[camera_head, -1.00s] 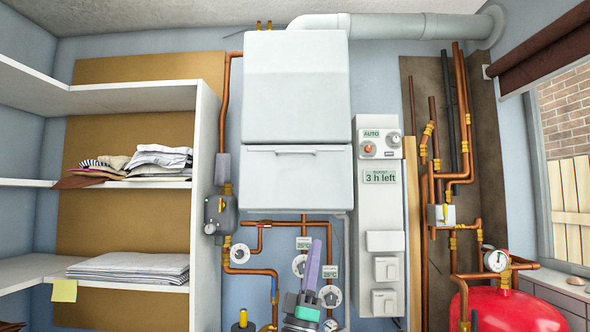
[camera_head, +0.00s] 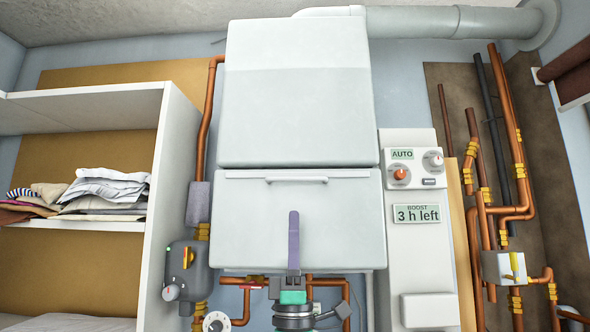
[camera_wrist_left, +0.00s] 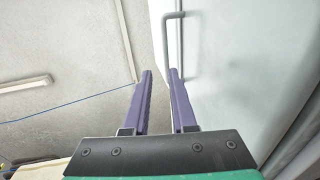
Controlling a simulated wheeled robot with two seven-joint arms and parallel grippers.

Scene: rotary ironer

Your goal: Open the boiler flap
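The boiler (camera_head: 298,90) is a white box on the wall. Its flap (camera_head: 240,225) is the lower front panel, flush with the body, and looks shut. The flap's bar handle (camera_head: 297,179) runs along its upper edge. My left gripper (camera_head: 293,213) is in front of the flap, its purple fingers pointing up, tips a little below the handle. In the left wrist view the fingers (camera_wrist_left: 160,71) stand apart with nothing between them. The handle (camera_wrist_left: 165,45) lies beyond the tips, and no contact with it shows. My right gripper is not in view.
A control panel (camera_head: 418,240) with knobs stands right of the boiler. Copper pipes (camera_head: 507,150) run further right. A shelf unit (camera_head: 170,150) with folded cloths (camera_head: 100,190) is on the left.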

